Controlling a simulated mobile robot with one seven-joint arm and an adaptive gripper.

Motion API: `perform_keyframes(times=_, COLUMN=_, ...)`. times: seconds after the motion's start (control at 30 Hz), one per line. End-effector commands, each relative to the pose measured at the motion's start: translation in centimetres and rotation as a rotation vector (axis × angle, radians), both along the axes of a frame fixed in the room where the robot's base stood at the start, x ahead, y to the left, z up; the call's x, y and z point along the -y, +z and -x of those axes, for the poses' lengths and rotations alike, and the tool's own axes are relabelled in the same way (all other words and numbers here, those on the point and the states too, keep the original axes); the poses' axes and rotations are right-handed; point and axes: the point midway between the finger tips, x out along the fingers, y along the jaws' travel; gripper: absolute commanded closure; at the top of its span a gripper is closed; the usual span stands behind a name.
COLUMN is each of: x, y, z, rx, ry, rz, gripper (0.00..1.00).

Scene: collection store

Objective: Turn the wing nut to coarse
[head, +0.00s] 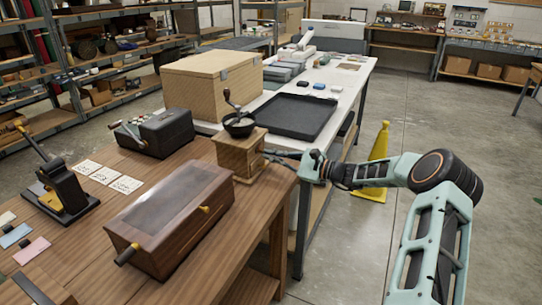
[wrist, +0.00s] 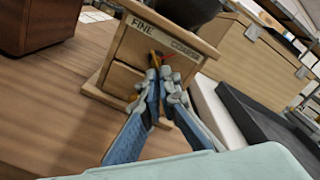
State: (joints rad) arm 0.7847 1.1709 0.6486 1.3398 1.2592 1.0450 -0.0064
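The wooden grinder (head: 238,153) stands at the right end of the brown table, with a dark bowl and crank on top. In the wrist view its front panel (wrist: 128,52) reads FINE at left and COARSE at right. The small brass wing nut (wrist: 155,58) is below and between these words, with a small red part beside it. My gripper (wrist: 159,74) has its fingertips close together at the wing nut, seemingly closed on it; they partly hide it. In the head view my gripper (head: 284,157) reaches the grinder from the right.
A long wooden box (head: 172,217) with a glass lid lies left of the grinder. A dark crank machine (head: 153,133) stands behind it. A black tray (head: 295,116) and a large wooden case (head: 212,85) sit on the white table. A yellow floor sign (head: 377,160) stands beyond my arm.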

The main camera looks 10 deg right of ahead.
Motion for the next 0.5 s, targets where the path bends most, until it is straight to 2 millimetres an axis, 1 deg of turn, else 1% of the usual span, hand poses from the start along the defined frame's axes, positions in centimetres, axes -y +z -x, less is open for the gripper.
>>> perform_keyframes(times=0.03, x=-0.6, y=-0.02, z=0.26, rx=0.0, ry=0.014, rz=-0.004, gripper=0.96)
perform_keyframes(times=0.17, x=-0.58, y=0.07, z=0.2, rx=0.001, ry=0.013, rz=-0.003, gripper=0.81)
perform_keyframes(times=0.2, x=-0.57, y=0.1, z=0.19, rx=0.001, ry=0.012, rz=-0.004, gripper=0.8)
perform_keyframes(times=0.5, x=-0.33, y=0.14, z=0.11, rx=0.002, ry=0.008, rz=-0.003, gripper=0.8)
